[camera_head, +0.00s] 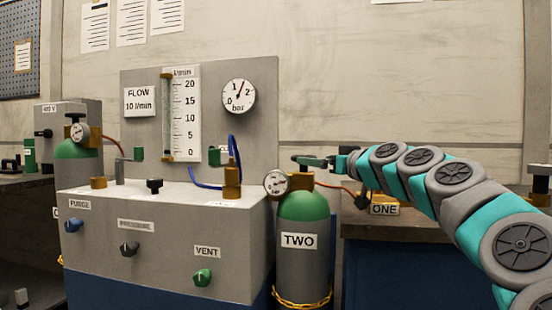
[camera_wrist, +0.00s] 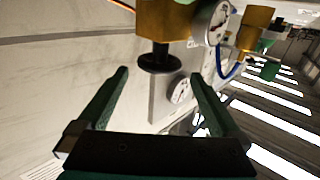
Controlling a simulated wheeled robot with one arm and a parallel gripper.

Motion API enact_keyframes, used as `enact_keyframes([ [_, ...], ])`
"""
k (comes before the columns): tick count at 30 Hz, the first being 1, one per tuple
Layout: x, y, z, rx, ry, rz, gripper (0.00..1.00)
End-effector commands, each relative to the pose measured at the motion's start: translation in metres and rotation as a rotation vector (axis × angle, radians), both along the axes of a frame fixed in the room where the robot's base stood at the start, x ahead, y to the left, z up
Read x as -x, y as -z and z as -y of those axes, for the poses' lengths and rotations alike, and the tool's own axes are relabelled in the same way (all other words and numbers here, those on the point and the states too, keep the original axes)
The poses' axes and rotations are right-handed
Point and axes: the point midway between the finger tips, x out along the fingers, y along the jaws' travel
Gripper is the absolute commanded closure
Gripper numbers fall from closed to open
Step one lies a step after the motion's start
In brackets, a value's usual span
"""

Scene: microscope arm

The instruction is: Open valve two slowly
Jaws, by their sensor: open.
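Cylinder TWO (camera_head: 303,240) stands upright, grey with a green shoulder, to the right of the panel bench. Its brass valve (camera_head: 301,181) carries a round gauge (camera_head: 275,183) on its left. In the wrist view the brass valve body (camera_wrist: 166,20), its gauge (camera_wrist: 211,22) and a black round knob (camera_wrist: 159,59) show. In the wrist view the knob lies ahead of and between the open fingertips (camera_wrist: 160,76), with nothing held. I cannot tell whether a finger touches it.
The panel bench (camera_head: 160,240) has PURGE, PRESSURE and VENT (camera_head: 202,278) knobs. Behind stand a flow scale (camera_head: 186,115) and a bar gauge (camera_head: 239,96). A blue hose (camera_head: 234,150) is close left of the valve. A yellow chain (camera_head: 303,304) rings the cylinder.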

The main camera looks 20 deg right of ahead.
Motion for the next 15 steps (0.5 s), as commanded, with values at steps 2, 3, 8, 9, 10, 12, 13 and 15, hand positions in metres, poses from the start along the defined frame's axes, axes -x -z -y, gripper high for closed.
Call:
enact_keyframes([
  [2, -0.007, 0.001, -0.002, 0.0, -0.001, -0.001, 0.0],
  [3, -0.011, 0.001, -0.003, 0.0, -0.002, -0.002, 0.0],
  [8, -0.033, 0.001, -0.006, 0.0, -0.001, -0.002, 0.0],
  [9, -0.039, 0.001, -0.006, 0.001, -0.001, -0.002, 0.0],
  [10, -0.043, 0.001, -0.007, 0.001, -0.001, -0.002, 0.0],
  [12, -0.051, 0.001, -0.01, 0.0, -0.002, -0.001, 0.0],
  [13, -0.054, 0.001, -0.01, 0.0, -0.002, -0.001, 0.0],
  [15, -0.061, 0.001, -0.011, 0.001, -0.002, -0.002, 0.0],
])
